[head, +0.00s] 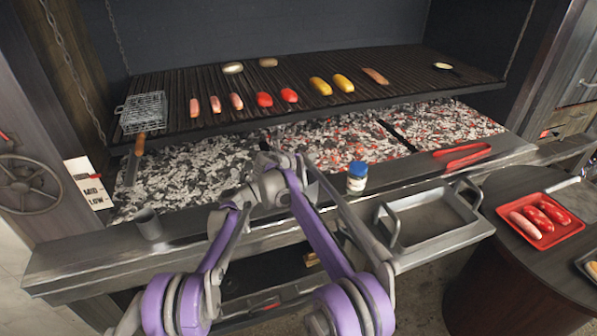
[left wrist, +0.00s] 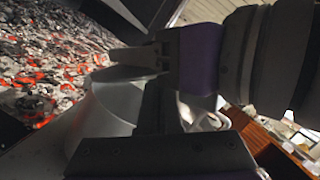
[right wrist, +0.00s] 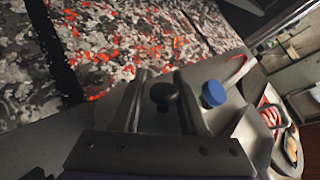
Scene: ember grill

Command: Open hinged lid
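The wire grill basket (head: 143,112) has a hinged mesh frame and a wooden handle, and lies at the left end of the grate. No lid is clearly visible. A dark round knob (right wrist: 164,96) shows in the right wrist view between the fingers of my open right gripper (right wrist: 164,75); contact cannot be told. My left gripper (left wrist: 158,82) shows as one dark bar, fingers together, beside a smooth grey rounded surface (left wrist: 98,112). In the head view my arms meet over the front ledge and hide what is beneath.
A blue-capped jar (head: 357,177) stands on the ledge (head: 90,252), right of my grippers. A grey cup (head: 148,224) is left. Hot coals (head: 200,160) lie behind. Food sits on the grate (head: 210,85). A metal tray (head: 432,222) and red tongs (head: 463,156) are right.

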